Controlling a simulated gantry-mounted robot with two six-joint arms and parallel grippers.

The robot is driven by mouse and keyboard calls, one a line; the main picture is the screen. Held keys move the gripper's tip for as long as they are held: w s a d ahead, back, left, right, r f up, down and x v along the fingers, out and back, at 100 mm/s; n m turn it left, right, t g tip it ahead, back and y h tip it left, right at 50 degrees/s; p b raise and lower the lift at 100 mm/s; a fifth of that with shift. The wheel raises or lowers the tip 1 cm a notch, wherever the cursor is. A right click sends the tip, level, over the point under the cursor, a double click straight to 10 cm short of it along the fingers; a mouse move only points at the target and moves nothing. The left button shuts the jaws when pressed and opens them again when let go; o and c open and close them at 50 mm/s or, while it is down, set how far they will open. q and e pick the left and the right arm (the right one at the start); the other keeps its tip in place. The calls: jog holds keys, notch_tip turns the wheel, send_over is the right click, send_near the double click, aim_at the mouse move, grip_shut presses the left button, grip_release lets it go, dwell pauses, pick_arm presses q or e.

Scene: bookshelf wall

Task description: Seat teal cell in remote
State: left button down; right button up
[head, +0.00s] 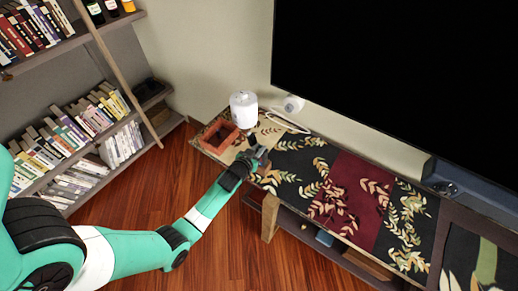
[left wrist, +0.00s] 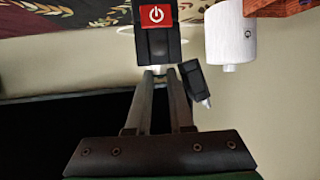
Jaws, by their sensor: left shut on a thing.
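My left gripper (head: 261,154) is over the near left edge of the patterned cabinet top. In the left wrist view its long fingers (left wrist: 160,73) are close together. A black piece with a red power symbol, seemingly the remote (left wrist: 156,42), is at the fingertips, and the fingers appear to be shut on it. A smaller black block (left wrist: 193,76) with a pale tip sits tilted beside the fingertips; I cannot tell what it is. I cannot make out the teal cell in either view. My right gripper is not in view.
A brown-red open box (head: 220,136) and a white canister (head: 244,108) stand just beyond my left gripper. A white looped object (head: 287,122) lies behind. A large TV (head: 410,75) hangs above. The patterned top's right part (head: 345,200) is clear. Bookshelves (head: 75,135) stand left.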

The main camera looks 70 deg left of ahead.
pick_arm(q)
jog(key=shift+f, duration=0.2)
jog(key=c, duration=1.1)
grip_release()
jog(key=shift+r, duration=0.1)
jog(key=shift+s+d+r, duration=0.15)
jog(key=shift+s+r, duration=0.05)
jog(key=shift+r, duration=0.1)
jog(key=p+v, duration=0.3)
jog(key=v, duration=0.8)
jog(key=shift+s+d+r, duration=0.1)
jog(key=shift+s+d, duration=0.05)
jog(key=shift+s, duration=0.05)
jog(key=shift+w, duration=0.1)
